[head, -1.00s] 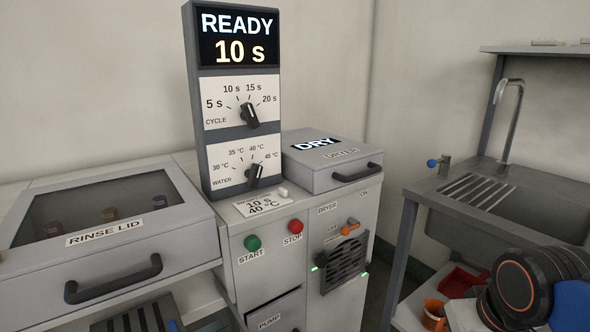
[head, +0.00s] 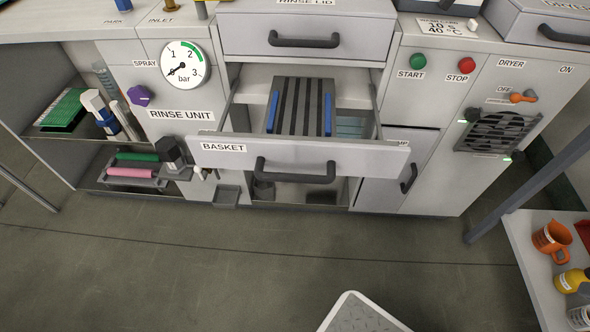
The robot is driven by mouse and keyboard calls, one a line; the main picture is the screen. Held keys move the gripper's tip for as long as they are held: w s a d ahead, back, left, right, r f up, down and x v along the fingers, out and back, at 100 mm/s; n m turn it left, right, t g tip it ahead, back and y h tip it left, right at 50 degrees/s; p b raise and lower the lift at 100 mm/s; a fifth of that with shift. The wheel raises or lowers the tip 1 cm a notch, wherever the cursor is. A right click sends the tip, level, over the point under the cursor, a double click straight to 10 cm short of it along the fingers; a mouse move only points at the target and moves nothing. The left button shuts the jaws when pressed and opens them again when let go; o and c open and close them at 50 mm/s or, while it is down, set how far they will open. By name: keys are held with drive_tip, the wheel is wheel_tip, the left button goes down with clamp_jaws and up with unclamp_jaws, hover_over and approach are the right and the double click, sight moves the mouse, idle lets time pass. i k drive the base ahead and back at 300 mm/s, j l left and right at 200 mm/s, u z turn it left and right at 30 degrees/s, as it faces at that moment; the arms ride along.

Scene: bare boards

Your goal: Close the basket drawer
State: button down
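The basket drawer (head: 368,158) is pulled out from the rinse unit in the head view. Its front panel carries the label BASKET and a dark bar handle (head: 295,170). A dark slatted rack with blue side strips (head: 302,105) sits in the open drawer. The closed rinse lid front (head: 350,38) is above the drawer. My gripper is not in the head view.
The pump door (head: 395,178) stands right of the drawer, close behind its front. Open shelves (head: 60,130) with bottles and pads are at the left. A table with an orange jug (head: 552,238) is at the right. The floor (head: 200,270) in front is mostly clear.

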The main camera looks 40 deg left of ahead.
sight(300, 115)
drive_tip(key=u, duration=1.65)
